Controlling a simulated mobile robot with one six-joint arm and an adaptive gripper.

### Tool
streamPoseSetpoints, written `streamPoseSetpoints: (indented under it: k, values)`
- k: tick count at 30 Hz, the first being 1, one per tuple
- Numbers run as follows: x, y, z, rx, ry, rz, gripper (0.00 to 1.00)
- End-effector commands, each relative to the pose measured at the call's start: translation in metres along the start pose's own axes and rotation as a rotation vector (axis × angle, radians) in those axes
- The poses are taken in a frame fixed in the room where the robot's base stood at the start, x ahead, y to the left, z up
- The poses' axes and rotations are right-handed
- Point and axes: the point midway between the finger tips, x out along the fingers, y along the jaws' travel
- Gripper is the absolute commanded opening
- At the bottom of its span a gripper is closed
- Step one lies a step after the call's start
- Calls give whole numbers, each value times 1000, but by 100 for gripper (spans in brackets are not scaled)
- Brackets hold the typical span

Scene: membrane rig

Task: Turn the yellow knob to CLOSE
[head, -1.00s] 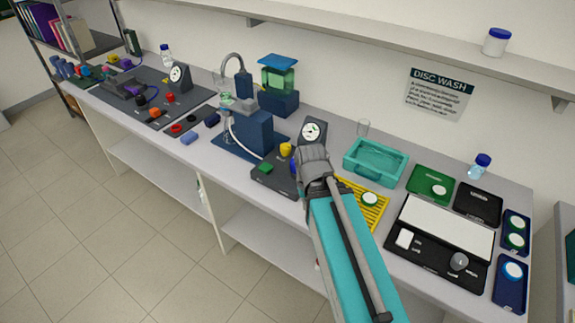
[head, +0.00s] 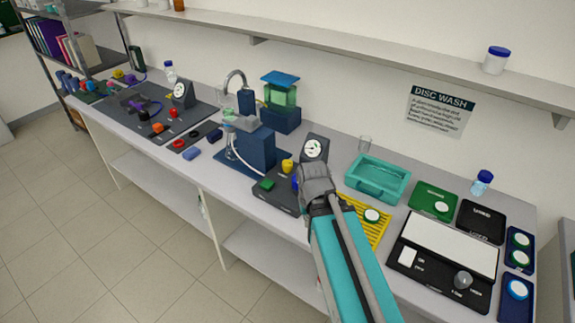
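The yellow knob (head: 287,166) stands on a dark control box (head: 275,201) near the middle of the bench. My gripper (head: 315,179) is seen from behind at the end of my arm, over the right side of the box. It is right of and nearer than the yellow knob, with no visible contact. Its fingertips are hidden, and so is part of the box. The knob's pointer and any CLOSE mark are too small to read.
A round gauge (head: 314,149) stands behind my gripper. A navy pump stand (head: 255,146) is to the left. To the right are a yellow rack (head: 372,230), a teal tray (head: 377,183) and a black case (head: 440,262). A shelf (head: 380,62) runs above the bench.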

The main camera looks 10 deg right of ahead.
Motion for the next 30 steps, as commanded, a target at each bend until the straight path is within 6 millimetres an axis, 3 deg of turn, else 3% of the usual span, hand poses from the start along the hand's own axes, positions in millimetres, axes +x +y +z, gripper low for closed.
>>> streamPoseSetpoints:
  k: [9,17,20,25,30]
  values:
    - [0,0,0,0,0,0,0]
    - [-4,0,-14,-36,7,-13,46]
    - [-9,0,-32,-90,17,-31,65]
    - [-23,3,-82,-246,52,-81,95]
    - [-40,8,-143,-446,113,-134,95]
